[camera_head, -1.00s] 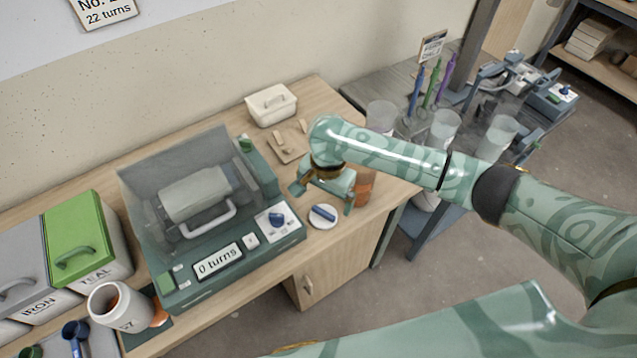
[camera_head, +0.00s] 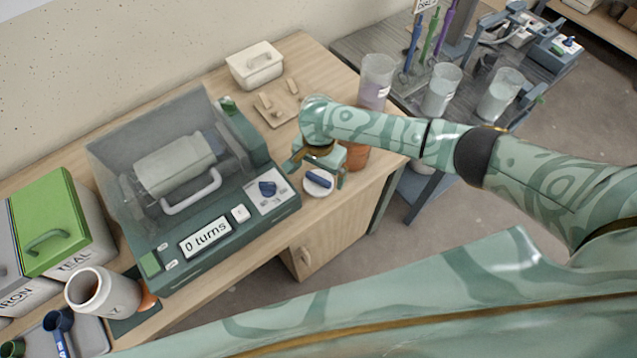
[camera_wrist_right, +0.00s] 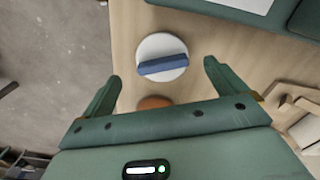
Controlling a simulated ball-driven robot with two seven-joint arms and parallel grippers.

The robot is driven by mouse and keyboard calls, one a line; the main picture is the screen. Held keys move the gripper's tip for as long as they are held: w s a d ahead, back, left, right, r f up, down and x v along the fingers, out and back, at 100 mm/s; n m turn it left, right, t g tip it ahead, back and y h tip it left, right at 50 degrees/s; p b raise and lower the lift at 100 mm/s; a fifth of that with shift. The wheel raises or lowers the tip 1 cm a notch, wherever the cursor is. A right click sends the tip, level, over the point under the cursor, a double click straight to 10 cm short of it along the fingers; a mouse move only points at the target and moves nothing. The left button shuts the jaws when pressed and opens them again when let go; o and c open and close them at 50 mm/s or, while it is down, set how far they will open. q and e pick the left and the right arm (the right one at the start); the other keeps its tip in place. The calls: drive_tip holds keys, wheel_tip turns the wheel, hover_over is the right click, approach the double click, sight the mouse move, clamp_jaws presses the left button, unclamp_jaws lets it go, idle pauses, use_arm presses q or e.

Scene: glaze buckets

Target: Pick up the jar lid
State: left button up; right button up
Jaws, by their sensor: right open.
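The jar lid (camera_head: 313,190) is a white disc with a blue bar handle, lying flat on the wooden bench just right of the machine. It also shows in the right wrist view (camera_wrist_right: 177,45). My right gripper (camera_head: 316,174) is open above the bench by the lid, and its wrist partly hides the space behind. In the right wrist view the two fingers (camera_wrist_right: 162,72) point toward the lid, one on each side, with the lid slightly beyond the tips and nothing held. My left gripper is not in view.
A green machine (camera_head: 220,237) reading "0 turns" stands left of the lid. A terracotta pot (camera_head: 357,158) is close behind my right gripper. A cream lidded box (camera_head: 254,68) and a small wooden tray (camera_head: 281,116) are farther back. The bench edge is near the lid.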

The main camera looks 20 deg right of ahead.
sight(319, 178)
drive_tip(key=f+b, duration=0.2)
drive_tip(key=f, duration=0.2)
drive_tip(key=shift+w, duration=0.2)
drive_tip(key=shift+w+f, duration=0.1)
drive_tip(key=shift+f, duration=0.15)
drive_tip(key=shift+r, duration=0.2)
drive_tip(key=c, duration=1.1)
